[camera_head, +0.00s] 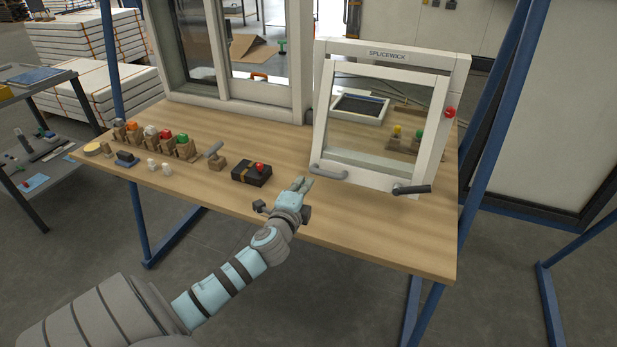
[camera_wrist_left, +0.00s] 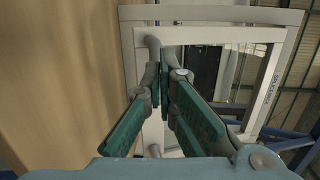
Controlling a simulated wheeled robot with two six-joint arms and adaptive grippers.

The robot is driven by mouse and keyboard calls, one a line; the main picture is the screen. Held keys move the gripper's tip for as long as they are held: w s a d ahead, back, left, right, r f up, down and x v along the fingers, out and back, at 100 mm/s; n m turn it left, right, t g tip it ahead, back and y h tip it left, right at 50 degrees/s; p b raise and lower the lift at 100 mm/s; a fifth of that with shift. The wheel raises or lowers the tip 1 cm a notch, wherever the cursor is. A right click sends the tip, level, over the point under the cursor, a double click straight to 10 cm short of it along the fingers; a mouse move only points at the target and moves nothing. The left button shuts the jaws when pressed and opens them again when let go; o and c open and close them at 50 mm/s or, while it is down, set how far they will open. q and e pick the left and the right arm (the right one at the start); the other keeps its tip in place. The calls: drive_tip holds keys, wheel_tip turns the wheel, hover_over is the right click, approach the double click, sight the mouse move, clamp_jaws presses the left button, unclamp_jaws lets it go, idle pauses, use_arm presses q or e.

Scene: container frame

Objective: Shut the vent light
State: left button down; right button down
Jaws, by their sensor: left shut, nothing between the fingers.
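The vent light (camera_head: 385,118) is the small white window marked SPLICEWICK, standing on the right of the bench. Its sash (camera_head: 372,176) stands ajar, with the bottom edge tilted out of the outer frame (camera_head: 320,100) towards me. A grey bar handle (camera_head: 328,173) sits at the sash's lower left and a dark lever handle (camera_head: 411,189) at its lower right. My left gripper (camera_head: 304,183) is shut and empty, just left of and below the grey handle. In the left wrist view, its fingers (camera_wrist_left: 165,75) point towards the window's frame; contact cannot be told. My right gripper is not in view.
A black box with a red knob (camera_head: 251,174) lies left of my left gripper. Several small blocks with coloured knobs (camera_head: 160,142) stand farther left. A larger sliding window (camera_head: 228,100) stands behind. The bench front (camera_head: 370,235) is clear; blue posts (camera_head: 495,110) flank it.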

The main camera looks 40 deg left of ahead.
sight(312, 170)
use_arm(q)
drive_tip(key=x, duration=0.5)
drive_tip(key=shift+s, duration=0.1)
